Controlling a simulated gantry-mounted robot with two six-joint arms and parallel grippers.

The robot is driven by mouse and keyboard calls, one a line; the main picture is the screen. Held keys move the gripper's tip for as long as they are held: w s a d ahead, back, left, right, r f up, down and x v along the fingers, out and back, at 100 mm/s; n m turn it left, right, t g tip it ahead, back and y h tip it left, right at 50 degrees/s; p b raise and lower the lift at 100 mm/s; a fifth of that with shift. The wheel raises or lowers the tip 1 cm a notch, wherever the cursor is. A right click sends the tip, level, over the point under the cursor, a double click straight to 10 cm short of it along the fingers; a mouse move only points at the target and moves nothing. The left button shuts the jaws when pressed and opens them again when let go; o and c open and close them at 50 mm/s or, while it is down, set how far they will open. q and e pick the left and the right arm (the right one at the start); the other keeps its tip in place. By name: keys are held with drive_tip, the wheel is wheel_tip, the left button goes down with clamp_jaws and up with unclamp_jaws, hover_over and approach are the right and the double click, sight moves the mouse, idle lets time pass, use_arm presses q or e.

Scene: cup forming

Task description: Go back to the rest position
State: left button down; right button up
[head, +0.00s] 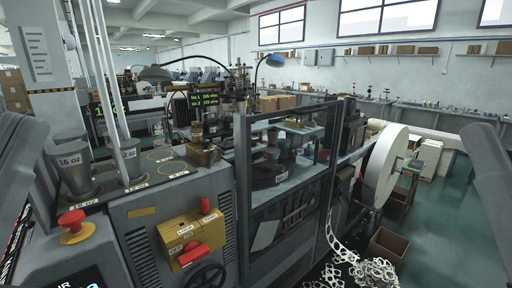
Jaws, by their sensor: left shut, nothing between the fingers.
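My left arm (18,150) shows as a grey link at the left edge, beside the cup-forming machine. Its gripper is shut and empty, but its fingertips are hard to make out. My right arm (490,180) shows as a grey link at the right edge, over the open floor side. The right gripper is not in view. Both links are raised at the sides of the view, and neither visibly touches the machine.
The machine's glass guard (285,150) fills the middle. A yellow lock box (190,232) and red stop button (73,220) are on its front.

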use_arm(q)
wheel_tip(320, 180, up, 37)
drive_tip(key=a+n+y+p, duration=0.1)
drive_tip(key=n+p, duration=0.5)
drive_tip(key=p, duration=3.2)
drive_tip(key=shift+a+r+n+y, duration=0.25)
drive_tip(key=shift+n+y, duration=0.15)
drive_tip(key=shift+y, duration=0.3)
drive_tip(key=shift+s, duration=0.1)
